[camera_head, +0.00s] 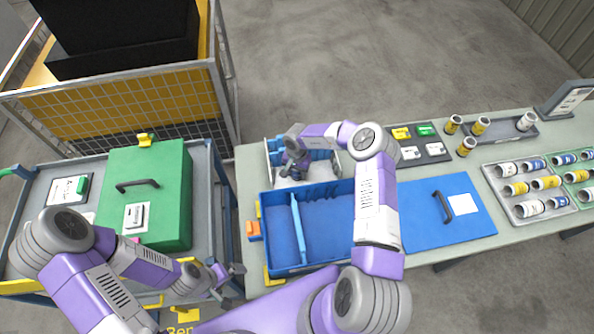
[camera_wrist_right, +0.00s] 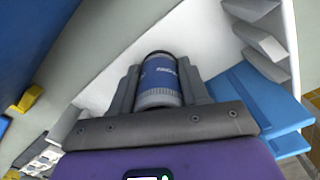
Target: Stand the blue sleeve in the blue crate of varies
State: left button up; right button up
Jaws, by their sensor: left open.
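The blue sleeve (camera_wrist_right: 160,80), a cylinder with a blue band and pale ends, sits between the fingers of my right gripper (camera_wrist_right: 160,92), which appear closed against its sides. In the head view my right gripper (camera_head: 293,172) is over a white holder behind the blue crate; the sleeve is hard to make out there. The blue crate (camera_head: 266,240) is open on the table, with a light blue divider (camera_head: 298,228) across it; its visible floor is empty, and my right arm covers its right side. My left gripper (camera_head: 230,282) is open and empty, left of the crate.
The white holder (camera_head: 330,174) has blue panels. A blue lid (camera_head: 470,225) lies right of the crate. Trays of cylinders (camera_head: 527,208) stand further right. A green box (camera_head: 170,190) stands on the left cart. A wire cage (camera_head: 130,105) stands behind.

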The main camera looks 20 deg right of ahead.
jog(key=c, duration=0.7)
grip_shut()
jog(key=shift+r, duration=0.15)
